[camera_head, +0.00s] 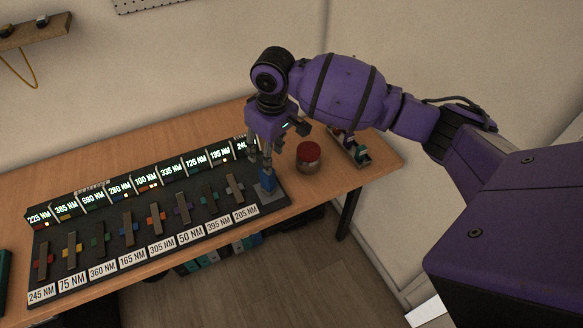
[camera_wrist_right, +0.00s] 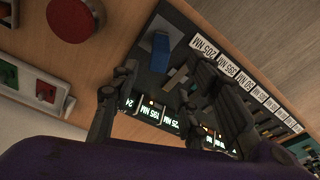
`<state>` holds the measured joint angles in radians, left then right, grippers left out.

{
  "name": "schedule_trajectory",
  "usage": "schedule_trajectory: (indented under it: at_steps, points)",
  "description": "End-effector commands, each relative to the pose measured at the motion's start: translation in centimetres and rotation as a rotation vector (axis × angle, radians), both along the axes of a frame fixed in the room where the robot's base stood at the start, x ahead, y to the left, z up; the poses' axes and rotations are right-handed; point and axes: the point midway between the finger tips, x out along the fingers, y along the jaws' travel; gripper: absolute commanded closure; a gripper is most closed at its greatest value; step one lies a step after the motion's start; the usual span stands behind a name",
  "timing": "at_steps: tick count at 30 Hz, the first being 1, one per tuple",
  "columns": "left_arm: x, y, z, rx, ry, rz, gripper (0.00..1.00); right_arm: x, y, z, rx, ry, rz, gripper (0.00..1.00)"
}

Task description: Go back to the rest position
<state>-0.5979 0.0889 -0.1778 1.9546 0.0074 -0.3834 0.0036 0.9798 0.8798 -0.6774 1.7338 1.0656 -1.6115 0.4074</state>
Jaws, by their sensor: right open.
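My right gripper (camera_head: 262,152) comes in from the right and points down over the far right end of a black panel (camera_head: 75,275). In the right wrist view the two fingers of my right gripper (camera_wrist_right: 165,85) are apart, with nothing seen held between them. A blue block (camera_head: 267,183) stands on the panel's right end, just below the fingers; it also shows in the right wrist view (camera_wrist_right: 160,52). I cannot tell whether a finger touches it. My left gripper is not in view.
The panel holds lit displays and several levers on a wooden table (camera_head: 205,120). A red round object (camera_head: 308,157) stands right of the gripper, near a small tray (camera_head: 357,152) with coloured parts. A shelf (camera_head: 30,32) is on the wall at upper left.

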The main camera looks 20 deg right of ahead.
Motion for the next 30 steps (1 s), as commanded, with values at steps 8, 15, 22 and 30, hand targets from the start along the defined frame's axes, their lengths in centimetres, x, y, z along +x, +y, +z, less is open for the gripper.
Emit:
schedule_trajectory:
  at_steps: [8,15,22,30]
  points:
    - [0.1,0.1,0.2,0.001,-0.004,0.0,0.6,0.1,0.1,0.1,0.001,-0.003,0.001,0.58]
    - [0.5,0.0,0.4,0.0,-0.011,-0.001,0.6,2.0,1.0,0.5,0.033,-0.088,0.048,0.58]
    - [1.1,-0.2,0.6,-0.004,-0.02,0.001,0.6,7.4,5.3,2.8,0.134,-0.409,0.163,0.58]
    - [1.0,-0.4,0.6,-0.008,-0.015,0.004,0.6,6.6,9.5,-0.6,0.281,-0.679,0.215,0.58]
